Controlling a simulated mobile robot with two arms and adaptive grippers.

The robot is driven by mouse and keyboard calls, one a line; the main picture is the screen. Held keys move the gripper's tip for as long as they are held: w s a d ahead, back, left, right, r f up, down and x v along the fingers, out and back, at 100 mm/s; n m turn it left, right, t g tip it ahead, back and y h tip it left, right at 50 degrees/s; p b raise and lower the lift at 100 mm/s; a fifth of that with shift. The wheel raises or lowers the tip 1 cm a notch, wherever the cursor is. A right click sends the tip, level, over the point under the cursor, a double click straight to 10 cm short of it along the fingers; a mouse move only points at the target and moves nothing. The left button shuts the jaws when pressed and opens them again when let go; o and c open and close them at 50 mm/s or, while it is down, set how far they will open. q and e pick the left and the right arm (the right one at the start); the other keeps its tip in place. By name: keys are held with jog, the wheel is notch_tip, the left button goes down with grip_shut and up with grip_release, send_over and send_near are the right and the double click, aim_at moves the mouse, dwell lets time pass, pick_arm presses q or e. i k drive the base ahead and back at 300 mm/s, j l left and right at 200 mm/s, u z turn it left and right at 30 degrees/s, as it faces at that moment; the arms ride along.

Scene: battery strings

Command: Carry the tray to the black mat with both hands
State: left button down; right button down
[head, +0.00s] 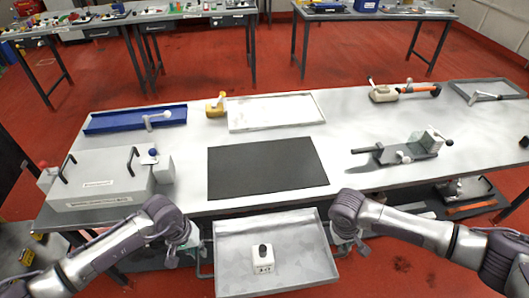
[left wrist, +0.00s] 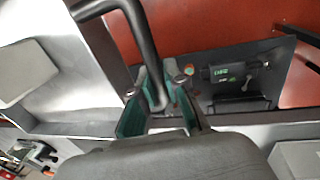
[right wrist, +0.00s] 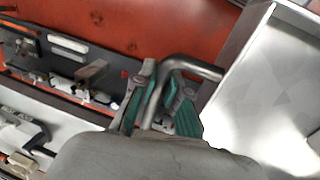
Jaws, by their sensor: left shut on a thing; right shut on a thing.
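The grey metal tray (head: 300,232) is held in front of the table's near edge, with a small white block with a black knob (head: 262,260) standing in it. My left gripper (head: 192,243) is shut on the tray's left handle (left wrist: 140,45). My right gripper (head: 343,240) is shut on the tray's right handle (right wrist: 190,66). Part of the tray also shows in the right wrist view (right wrist: 232,92). The black mat (head: 265,168) lies flat and empty on the table, just beyond the tray.
On the white table (head: 190,195), a grey box with handles (head: 100,190) stands left of the mat and a clamp fixture (head: 405,152) right of it. A white tray (head: 275,112) and a blue tray (head: 110,122) lie behind. A lower shelf holds tools.

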aim_at(266, 164)
jog(key=i, duration=1.3)
